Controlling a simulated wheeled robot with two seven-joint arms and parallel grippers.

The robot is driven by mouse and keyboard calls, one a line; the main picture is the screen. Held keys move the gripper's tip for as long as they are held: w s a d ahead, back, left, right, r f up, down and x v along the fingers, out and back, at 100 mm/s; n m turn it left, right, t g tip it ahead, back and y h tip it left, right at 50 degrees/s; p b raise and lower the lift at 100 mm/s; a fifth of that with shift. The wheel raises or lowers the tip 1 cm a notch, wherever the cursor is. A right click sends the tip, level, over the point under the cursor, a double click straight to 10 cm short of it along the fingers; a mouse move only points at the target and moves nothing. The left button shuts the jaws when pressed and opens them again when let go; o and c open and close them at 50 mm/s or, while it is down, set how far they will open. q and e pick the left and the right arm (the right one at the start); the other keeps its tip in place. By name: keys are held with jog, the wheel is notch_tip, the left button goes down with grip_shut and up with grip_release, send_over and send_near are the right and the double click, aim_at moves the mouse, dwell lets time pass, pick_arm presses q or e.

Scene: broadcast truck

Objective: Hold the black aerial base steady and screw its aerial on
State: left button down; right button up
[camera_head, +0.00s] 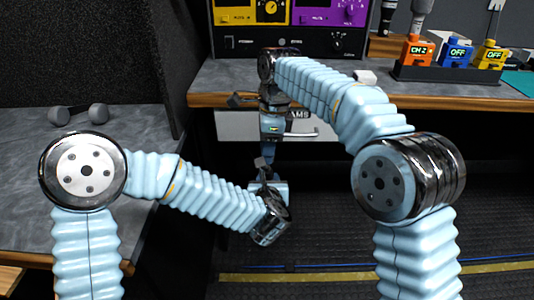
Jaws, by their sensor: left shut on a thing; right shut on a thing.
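My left gripper (264,168) comes up from below in the middle of the picture, shut on a small dark thing, probably the black aerial base. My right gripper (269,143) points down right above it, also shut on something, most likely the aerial. The two grippers nearly meet, one over the other, in front of the desk. The fingers and held parts are small and dark, so I cannot tell whether the aerial touches the base or how straight it stands.
A pale labelled drawer front (235,125) lies behind the grippers.

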jog(key=shift+f, duration=0.1)
jog(key=shift+f, duration=0.8)
jog(key=shift+f, duration=0.55)
jog(key=m, duration=0.2)
jog(key=shift+m, duration=0.4)
jog(key=m, duration=0.5)
jog(key=shift+t, duration=0.4)
jog(key=m, duration=0.5)
jog(key=shift+w+d+h, duration=0.1)
jog(key=shift+w+h, duration=0.05)
jog(key=shift+h, duration=0.25)
